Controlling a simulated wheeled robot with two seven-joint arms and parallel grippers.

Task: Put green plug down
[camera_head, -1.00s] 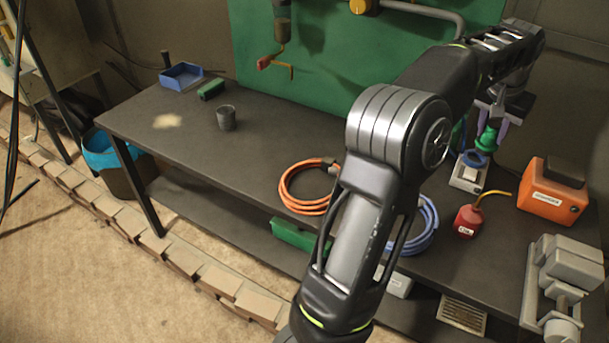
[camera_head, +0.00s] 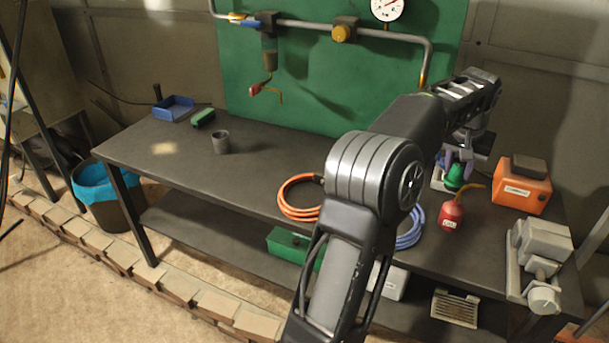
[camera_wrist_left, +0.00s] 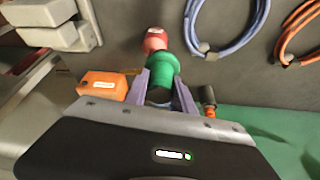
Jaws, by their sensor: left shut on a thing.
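The green plug (camera_head: 455,176) is held in my left gripper (camera_head: 459,158), above the back right part of the workbench (camera_head: 265,178). In the left wrist view the green plug (camera_wrist_left: 162,74) sits between the two purple fingers of the gripper (camera_wrist_left: 161,92), which are shut on it. In the head view the plug shows just behind and above the red can; I cannot tell whether it touches the bench. My right gripper is out of view.
The red can (camera_head: 451,216) with a yellow spout stands close in front of the plug. An orange box (camera_head: 522,193) is to the right, a grey machine (camera_head: 540,252) at front right. Blue (camera_head: 411,233) and orange (camera_head: 297,211) coils lie to the left. The left bench is mostly free.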

